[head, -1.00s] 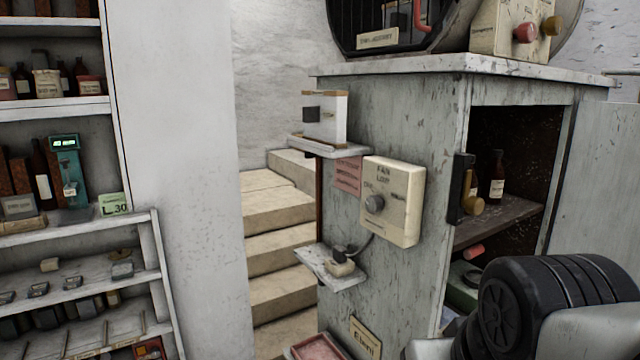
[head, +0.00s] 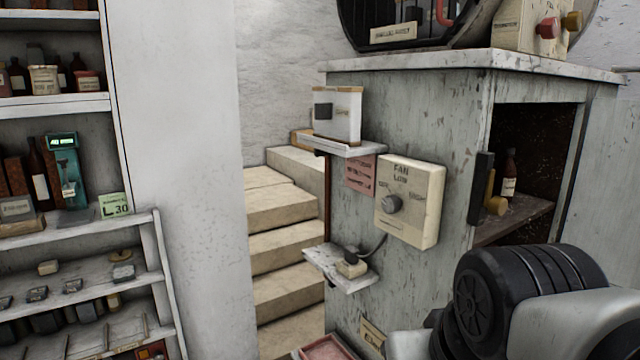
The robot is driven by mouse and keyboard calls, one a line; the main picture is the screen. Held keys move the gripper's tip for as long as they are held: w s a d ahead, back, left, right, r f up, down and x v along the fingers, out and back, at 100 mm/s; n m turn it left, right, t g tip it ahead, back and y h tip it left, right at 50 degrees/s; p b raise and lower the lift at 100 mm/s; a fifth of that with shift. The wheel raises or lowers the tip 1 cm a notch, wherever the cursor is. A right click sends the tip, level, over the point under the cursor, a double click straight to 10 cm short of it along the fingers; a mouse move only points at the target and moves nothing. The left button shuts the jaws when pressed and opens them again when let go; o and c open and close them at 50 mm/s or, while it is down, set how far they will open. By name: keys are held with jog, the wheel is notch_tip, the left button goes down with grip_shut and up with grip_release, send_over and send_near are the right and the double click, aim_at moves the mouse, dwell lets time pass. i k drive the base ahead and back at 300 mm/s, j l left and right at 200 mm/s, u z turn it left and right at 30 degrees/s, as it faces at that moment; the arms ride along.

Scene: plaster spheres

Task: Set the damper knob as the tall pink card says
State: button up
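A pink card (head: 360,176) with dark lines of writing, too small to read, is on the side of the grey cabinet (head: 400,290). The fan box beside it hides part of its right edge. I cannot tell if this is the tall card. I cannot tell which knob is the damper knob. My gripper is not in view; only part of my arm shows at the lower right.
A cream box (head: 425,215) marked "FAN LOW" has a grey knob (head: 392,204). Two small shelves (head: 345,146) (head: 330,268) jut from the cabinet. The cabinet stands open, with a bottle (head: 509,178) inside. Steps (head: 285,252) rise behind; loaded shelves (head: 60,105) stand left.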

aim_at(549, 28)
jog(key=l+z, duration=0.35)
jog(key=l, duration=1)
